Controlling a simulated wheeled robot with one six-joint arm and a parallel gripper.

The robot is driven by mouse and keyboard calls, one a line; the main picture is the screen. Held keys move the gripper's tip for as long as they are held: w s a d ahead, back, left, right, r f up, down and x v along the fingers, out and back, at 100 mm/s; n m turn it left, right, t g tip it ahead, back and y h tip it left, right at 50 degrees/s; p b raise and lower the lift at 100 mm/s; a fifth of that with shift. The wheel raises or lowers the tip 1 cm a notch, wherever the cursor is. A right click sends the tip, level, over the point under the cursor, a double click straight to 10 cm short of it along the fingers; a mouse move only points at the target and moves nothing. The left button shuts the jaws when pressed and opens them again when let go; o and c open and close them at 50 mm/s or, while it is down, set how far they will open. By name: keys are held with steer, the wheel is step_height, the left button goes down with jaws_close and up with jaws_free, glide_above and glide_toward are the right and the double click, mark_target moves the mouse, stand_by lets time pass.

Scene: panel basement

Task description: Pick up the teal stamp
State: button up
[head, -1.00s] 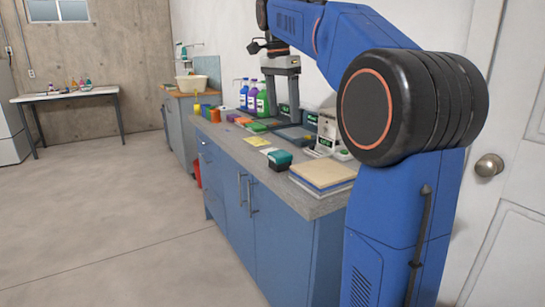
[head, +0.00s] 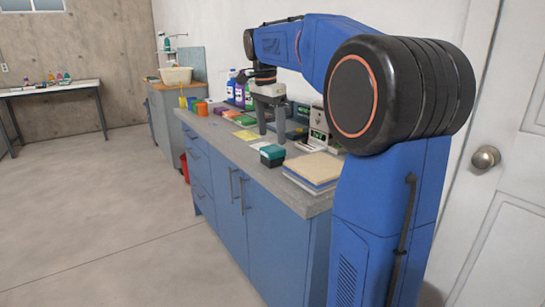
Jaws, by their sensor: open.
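The teal stamp (head: 272,152), with a teal top and a dark lower part, stands on the grey counter (head: 258,172) near its front edge, left of a stack of books or pads. My gripper (head: 271,136) is grey and points down, with its two fingers apart and nothing seen between them. In the picture its fingertips are just above and behind the stamp. I cannot tell whether they touch it or how far behind it they are.
The stack of books or pads (head: 315,169) lies right of the stamp. A yellow note (head: 245,135) and coloured blocks lie to the left, with bottles (head: 240,90) behind. A small device (head: 318,125) stands at the wall.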

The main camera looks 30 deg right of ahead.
mark_target(273, 148)
steer(key=shift+w+d+f, duration=0.1)
steer(key=shift+d+f, duration=0.1)
steer(key=shift+f, duration=1.5)
steer(key=shift+w+d+f, duration=0.1)
steer(key=shift+d+f, duration=0.05)
steer(key=shift+f, duration=1.5)
steer(key=c, duration=1.2)
